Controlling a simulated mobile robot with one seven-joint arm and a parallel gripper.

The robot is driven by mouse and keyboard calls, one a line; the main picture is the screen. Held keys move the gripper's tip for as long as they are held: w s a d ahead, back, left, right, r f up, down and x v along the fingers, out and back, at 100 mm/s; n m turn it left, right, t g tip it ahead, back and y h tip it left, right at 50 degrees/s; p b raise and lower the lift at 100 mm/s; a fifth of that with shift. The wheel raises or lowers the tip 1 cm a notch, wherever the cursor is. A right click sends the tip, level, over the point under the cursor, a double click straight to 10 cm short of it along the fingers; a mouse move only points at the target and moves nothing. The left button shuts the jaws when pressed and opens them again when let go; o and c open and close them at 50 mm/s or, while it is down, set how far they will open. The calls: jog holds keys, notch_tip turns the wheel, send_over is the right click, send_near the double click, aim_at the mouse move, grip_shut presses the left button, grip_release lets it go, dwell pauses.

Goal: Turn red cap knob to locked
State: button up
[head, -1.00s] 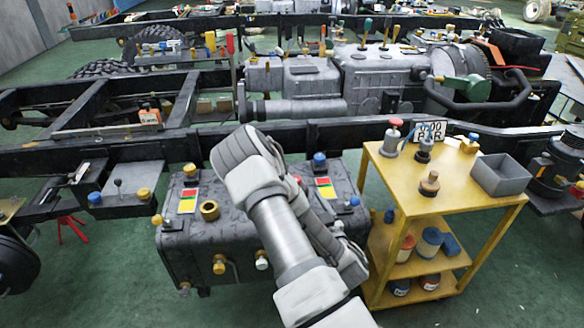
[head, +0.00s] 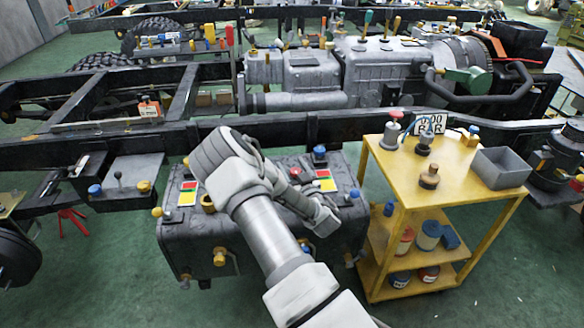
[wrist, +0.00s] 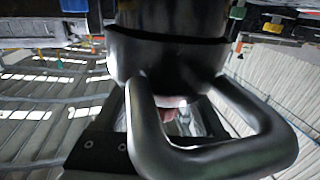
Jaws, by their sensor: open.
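The red cap knob (head: 295,173) shows as a small dark red cap on top of the dark tank (head: 185,240), close beside my arm and next to a red, green and yellow label (head: 325,180). My arm bends over the tank, and its outer part folds back toward the camera. My gripper (head: 326,218) is at that end, over the tank's right half, apart from the knob; it is open, though its fingers are not clear. The wrist view shows a dark cylinder (wrist: 165,55) and a thick dark loop close up. The knob cannot be made out there.
A second label (head: 188,192) and a brass fitting lie left of my arm. A blue cap (head: 319,153) stands at the tank's back. A black frame rail (head: 330,125) runs behind it. A yellow cart (head: 450,190) with loose parts stands on the right.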

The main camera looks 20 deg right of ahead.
grip_shut()
